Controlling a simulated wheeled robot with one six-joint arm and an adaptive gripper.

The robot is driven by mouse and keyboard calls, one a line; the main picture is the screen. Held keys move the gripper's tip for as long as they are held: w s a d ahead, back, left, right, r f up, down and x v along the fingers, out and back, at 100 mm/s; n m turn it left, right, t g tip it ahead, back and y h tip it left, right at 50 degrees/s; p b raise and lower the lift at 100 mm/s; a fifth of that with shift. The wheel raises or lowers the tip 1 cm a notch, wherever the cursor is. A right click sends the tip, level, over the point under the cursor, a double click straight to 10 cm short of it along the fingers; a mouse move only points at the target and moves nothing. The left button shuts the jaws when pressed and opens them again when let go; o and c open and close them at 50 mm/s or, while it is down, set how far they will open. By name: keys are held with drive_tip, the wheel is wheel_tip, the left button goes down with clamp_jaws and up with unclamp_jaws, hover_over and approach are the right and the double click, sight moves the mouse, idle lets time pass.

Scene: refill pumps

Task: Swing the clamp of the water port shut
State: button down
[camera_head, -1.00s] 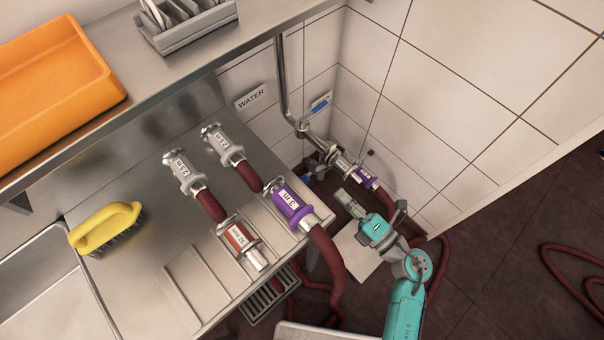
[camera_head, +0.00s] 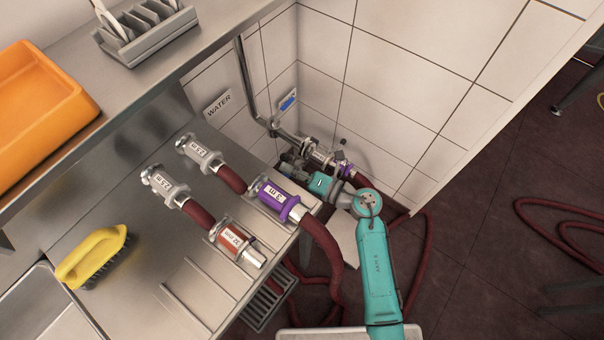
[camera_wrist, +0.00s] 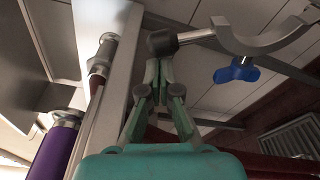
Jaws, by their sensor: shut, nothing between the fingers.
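The water port (camera_head: 277,130) is at the foot of the metal pipe in the corner, in line with a silver coupling (camera_head: 318,155) on a purple-banded hose. In the wrist view, a curved metal clamp half (camera_wrist: 262,40) stands open, with a blue wing nut (camera_wrist: 236,72) below it and a rod ending in a dark knob (camera_wrist: 162,42). My gripper (camera_head: 287,163) is beside the port, partly hidden in the head view. In the wrist view my gripper (camera_wrist: 161,66) is shut and empty, its tips just below the dark knob; I cannot tell whether they touch it.
The steel counter (camera_head: 150,235) at left holds several hose couplings, including one with a purple sleeve (camera_head: 277,198), and a yellow brush (camera_head: 92,256). The tiled wall (camera_head: 400,110) closes off the corner behind the port. Red hoses (camera_head: 565,235) lie on the dark floor.

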drive_tip(key=shift+x, duration=0.75)
